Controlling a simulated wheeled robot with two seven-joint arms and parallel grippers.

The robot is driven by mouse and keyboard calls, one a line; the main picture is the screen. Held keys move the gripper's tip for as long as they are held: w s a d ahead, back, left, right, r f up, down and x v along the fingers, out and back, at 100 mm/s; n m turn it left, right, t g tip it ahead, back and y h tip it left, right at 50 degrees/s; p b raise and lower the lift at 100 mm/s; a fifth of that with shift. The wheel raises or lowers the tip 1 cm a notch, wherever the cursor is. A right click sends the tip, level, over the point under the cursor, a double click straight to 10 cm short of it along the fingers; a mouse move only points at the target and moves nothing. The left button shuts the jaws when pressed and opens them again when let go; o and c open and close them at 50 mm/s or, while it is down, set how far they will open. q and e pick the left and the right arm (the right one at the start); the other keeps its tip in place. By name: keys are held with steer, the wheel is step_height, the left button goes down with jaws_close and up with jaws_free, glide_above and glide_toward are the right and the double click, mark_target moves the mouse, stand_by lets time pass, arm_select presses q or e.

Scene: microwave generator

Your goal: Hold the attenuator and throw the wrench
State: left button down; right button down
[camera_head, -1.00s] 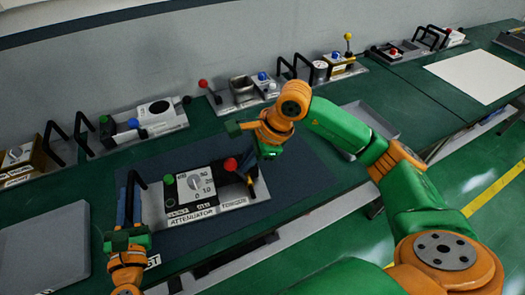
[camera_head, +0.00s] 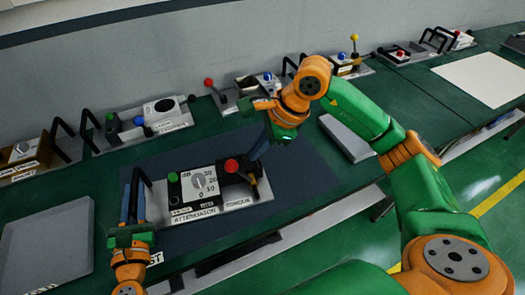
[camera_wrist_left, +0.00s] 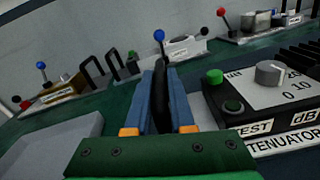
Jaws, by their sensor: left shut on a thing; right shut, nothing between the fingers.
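The attenuator (camera_head: 208,207) is a light panel with a grey dial, a green button, a red knob and labels "ATTENUATOR" and "TORQUE". It lies on a dark blue mat. My left gripper (camera_head: 135,188) is shut on the black handle (camera_wrist_left: 160,85) at its left end, with one blue finger on each side. The black lever (camera_head: 254,188) at the panel's right end, by the "TORQUE" label, appears to be the wrench. My right gripper (camera_head: 257,152) is shut and empty, just above and beyond this lever. Whether it touches the lever is unclear.
More panels with knobs and handles, such as a white-faced one (camera_head: 160,111), line the back of the green table by the wall. A grey plate (camera_head: 45,250) lies at the left. A grey tray (camera_head: 347,137) lies to the right, partly behind my right arm.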

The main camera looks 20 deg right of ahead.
arm_select(q)
steer(key=shift+f, duration=0.1)
arm_select(e)
steer(key=v, duration=1.2)
steer(key=shift+s, duration=0.25)
arm_select(q)
steer(key=c, duration=0.9)
jaws_free()
steer(key=shift+o, duration=1)
steer(key=shift+w, duration=0.2)
arm_select(e)
steer(key=shift+w+f, duration=0.1)
steer(key=shift+w, duration=0.15)
